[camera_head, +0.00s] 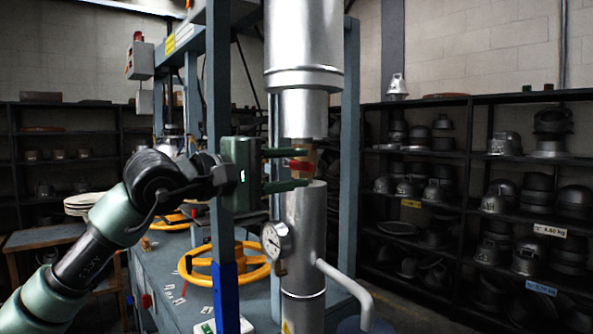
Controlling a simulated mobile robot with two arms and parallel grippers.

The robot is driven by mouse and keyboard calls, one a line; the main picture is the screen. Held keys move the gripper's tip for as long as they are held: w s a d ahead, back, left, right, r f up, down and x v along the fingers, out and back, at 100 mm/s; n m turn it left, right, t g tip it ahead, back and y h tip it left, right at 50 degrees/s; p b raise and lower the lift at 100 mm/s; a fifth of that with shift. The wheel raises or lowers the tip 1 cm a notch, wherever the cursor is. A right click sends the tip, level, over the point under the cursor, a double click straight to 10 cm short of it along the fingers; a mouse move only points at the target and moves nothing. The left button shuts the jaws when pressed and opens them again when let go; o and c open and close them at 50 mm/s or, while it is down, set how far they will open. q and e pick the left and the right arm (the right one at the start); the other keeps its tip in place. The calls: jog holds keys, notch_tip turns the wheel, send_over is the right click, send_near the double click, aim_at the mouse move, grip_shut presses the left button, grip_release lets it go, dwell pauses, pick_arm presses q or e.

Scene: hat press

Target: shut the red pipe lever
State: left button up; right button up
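The red pipe lever (299,165) shows in the head view at the brass valve (303,150) on the silver vertical pipe (304,220). My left gripper (300,168) comes in from the left, its two green fingers apart, one above and one below the lever. The lever lies between the fingers near their tips. I cannot tell whether either finger touches it. Part of the lever and valve may be hidden by the fingers. My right gripper is not in view.
A blue-grey press post (219,90) stands close beside my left gripper. Below are a pressure gauge (276,239), a yellow handwheel (240,264) and a bent side pipe (345,283). Dark shelves of hat moulds (470,150) stand at the back right.

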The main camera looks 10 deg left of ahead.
pick_arm(q)
jog(key=b+v, duration=0.1)
jog(key=v, duration=0.6)
jog(key=shift+b, duration=0.4)
